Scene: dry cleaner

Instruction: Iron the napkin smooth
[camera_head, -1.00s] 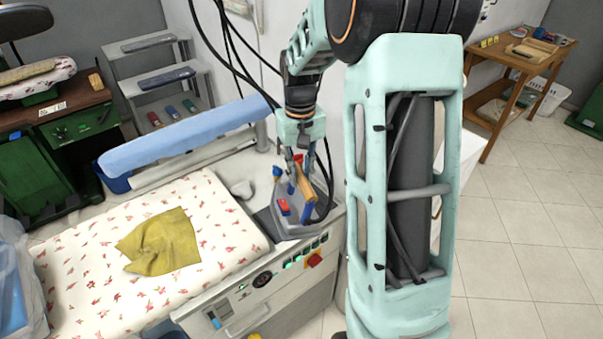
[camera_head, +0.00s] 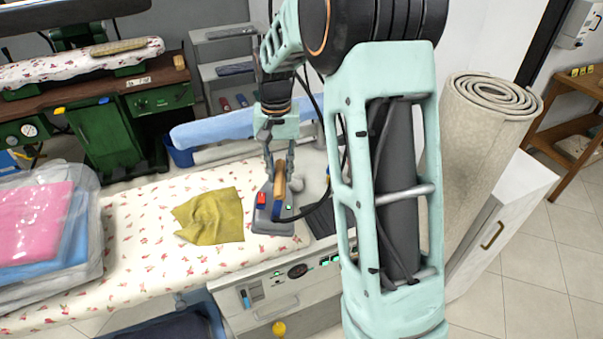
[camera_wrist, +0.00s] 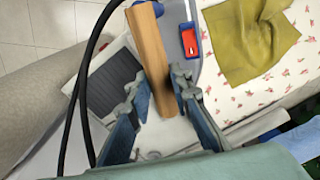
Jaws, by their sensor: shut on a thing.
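The napkin (camera_head: 212,217), mustard yellow and visibly creased, lies on the flowered ironing board cover (camera_head: 150,265). It also shows at the top right of the wrist view (camera_wrist: 245,45). The iron (camera_head: 268,226) has a grey body, a red part and a wooden handle. It is just right of the napkin, over the board's right end; whether its sole touches the cover I cannot tell. My gripper (camera_head: 279,160) is shut on the handle from above. In the wrist view its fingers (camera_wrist: 158,92) stand either side of the wooden handle (camera_wrist: 150,45).
A dark rest pad (camera_head: 321,219) is bare right of the iron. A black cord trails beside my arm. A blue padded sleeve arm (camera_head: 215,130) runs behind the board. Bagged folded laundry (camera_head: 45,225) covers the left end. A rolled rug (camera_head: 490,130) stands right.

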